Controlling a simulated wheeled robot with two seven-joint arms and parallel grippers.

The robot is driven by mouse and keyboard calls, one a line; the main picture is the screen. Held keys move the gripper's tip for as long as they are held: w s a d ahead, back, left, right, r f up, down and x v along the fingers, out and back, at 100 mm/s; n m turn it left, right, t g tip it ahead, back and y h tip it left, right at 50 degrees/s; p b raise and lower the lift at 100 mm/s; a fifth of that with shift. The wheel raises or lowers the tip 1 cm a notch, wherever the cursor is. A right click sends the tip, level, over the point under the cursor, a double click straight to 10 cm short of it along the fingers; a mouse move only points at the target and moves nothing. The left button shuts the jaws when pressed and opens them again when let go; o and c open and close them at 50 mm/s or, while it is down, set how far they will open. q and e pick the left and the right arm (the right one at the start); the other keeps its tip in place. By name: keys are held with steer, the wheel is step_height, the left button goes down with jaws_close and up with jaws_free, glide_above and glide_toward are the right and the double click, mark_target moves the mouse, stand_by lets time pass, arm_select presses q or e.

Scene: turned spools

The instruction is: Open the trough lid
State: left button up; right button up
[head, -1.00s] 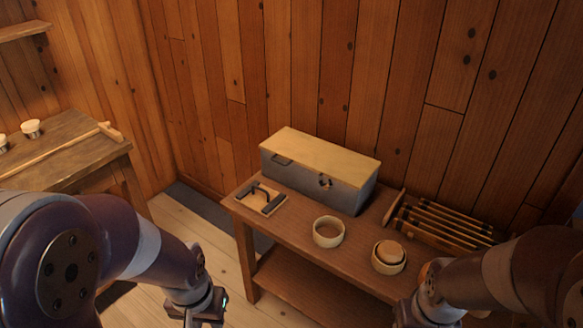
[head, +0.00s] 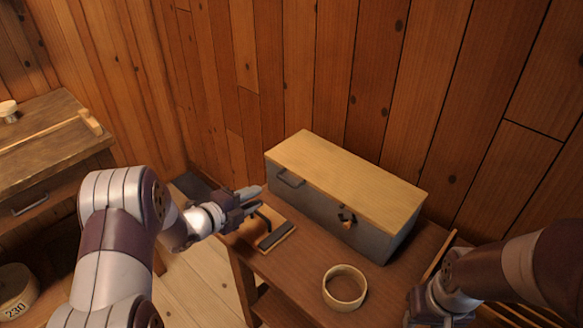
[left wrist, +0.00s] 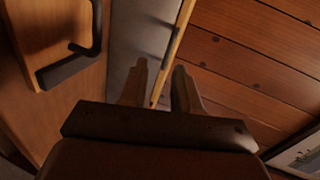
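The trough (head: 315,205) is a grey box on the table, with its pale wooden lid (head: 345,175) lying shut on top. A dark handle (head: 290,180) sits on the front at the left, and a small dark-and-orange fitting (head: 347,217) lies further right. My left gripper (head: 254,196) is at the trough's left front corner, fingers pointing towards it. In the left wrist view its two fingers (left wrist: 160,72) are apart and nothing shows held; the lid's edge (left wrist: 178,45) runs behind the gap. My right gripper (head: 428,308) is low at the right, its fingers unclear.
A small board with dark bars (head: 275,236) lies just below my left gripper. A wooden ring (head: 345,287) stands on the table (head: 290,268) in front of the trough. A slatted rack is partly hidden by my right arm. A workbench (head: 60,150) stands at left.

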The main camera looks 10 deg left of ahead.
mark_target(285, 182)
arm_select(q)
steer(key=shift+m+h, duration=0.4)
steer(key=shift+m, duration=0.2)
steer(key=x, duration=0.4)
steer(key=r+x, duration=0.1)
steer(key=x, duration=0.2)
steer(key=d+x, duration=0.1)
steer(key=x, duration=0.3)
steer(key=shift+w+d+r, duration=0.1)
steer(key=shift+d, duration=0.1)
steer(key=shift+r, duration=0.1)
jaws_close()
